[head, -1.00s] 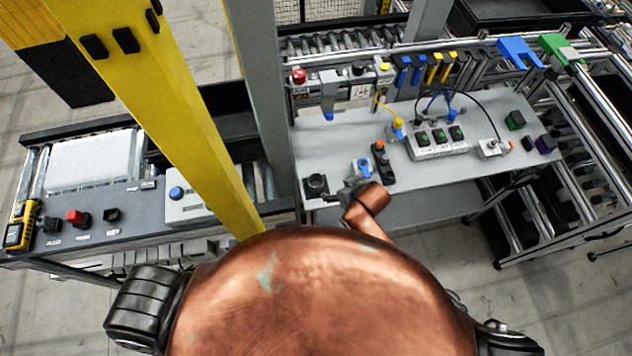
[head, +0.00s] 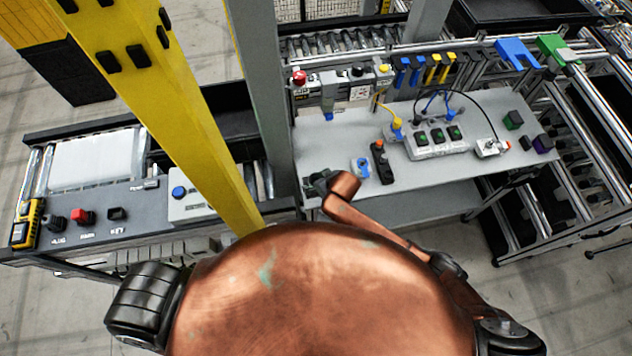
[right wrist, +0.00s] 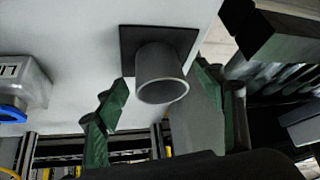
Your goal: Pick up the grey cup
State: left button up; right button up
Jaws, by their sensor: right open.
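The grey cup (right wrist: 162,75) stands on a dark square pad (right wrist: 130,48) on the light table, in the right wrist view. My right gripper (right wrist: 163,82) is open, with one green-padded finger on each side of the cup. Gaps show between the fingers and the cup, and it is not gripped. In the head view my right gripper (head: 318,183) is at the table's front left corner and hides most of the cup and pad. My left gripper is in neither view.
A small box with a blue ring (head: 361,167) and a black control box with an orange button (head: 381,162) stand just right of my right gripper. A grey post (head: 262,90) and a yellow beam (head: 185,110) rise to its left.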

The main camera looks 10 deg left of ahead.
jog(key=shift+w+a+f, duration=0.1)
jog(key=shift+a+f, duration=0.05)
jog(key=shift+f, duration=0.1)
jog(key=shift+c, duration=0.3)
jog(key=c, duration=1.2)
jog(key=shift+o, duration=0.2)
jog(key=shift+r, duration=0.15)
